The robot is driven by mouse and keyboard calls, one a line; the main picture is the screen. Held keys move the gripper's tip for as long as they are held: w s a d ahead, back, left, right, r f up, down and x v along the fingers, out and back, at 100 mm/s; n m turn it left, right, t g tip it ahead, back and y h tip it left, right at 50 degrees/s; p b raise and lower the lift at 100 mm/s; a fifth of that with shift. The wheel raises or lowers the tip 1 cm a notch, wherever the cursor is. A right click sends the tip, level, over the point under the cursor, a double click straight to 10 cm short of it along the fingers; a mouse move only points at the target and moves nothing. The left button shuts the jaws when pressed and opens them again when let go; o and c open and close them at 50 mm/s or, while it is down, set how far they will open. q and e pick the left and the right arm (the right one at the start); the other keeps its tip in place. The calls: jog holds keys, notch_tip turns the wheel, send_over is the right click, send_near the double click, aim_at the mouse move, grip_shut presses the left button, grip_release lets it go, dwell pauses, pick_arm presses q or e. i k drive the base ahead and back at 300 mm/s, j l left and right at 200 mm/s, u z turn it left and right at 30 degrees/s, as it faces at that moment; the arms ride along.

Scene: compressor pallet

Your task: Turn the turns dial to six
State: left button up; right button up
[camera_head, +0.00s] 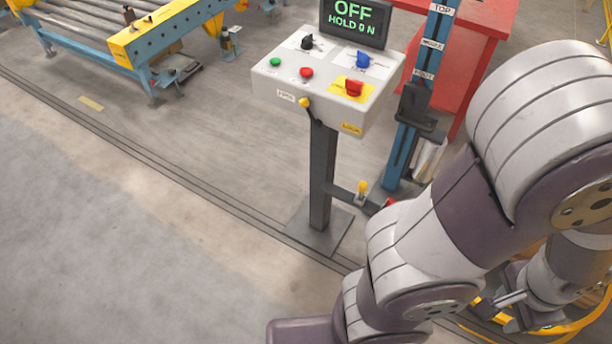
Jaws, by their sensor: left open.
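The control box (382,112) stands on a dark post. The display (353,20) reads OFF and HOLD 0 N. My left gripper (498,302) is at the lower right, partly hidden by an arm link, well below and right of the box. It is open and touches no dial. My right gripper is not seen.
Green (275,62) and red (306,72) buttons sit left on the box. A blue column (405,135) labelled TOP and MIDDLE stands right of it, before a red table (462,55). A roller conveyor (150,40) is upper left. Floor at left is clear.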

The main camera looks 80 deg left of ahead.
aim_at(306, 44)
jog(key=u, duration=2.8)
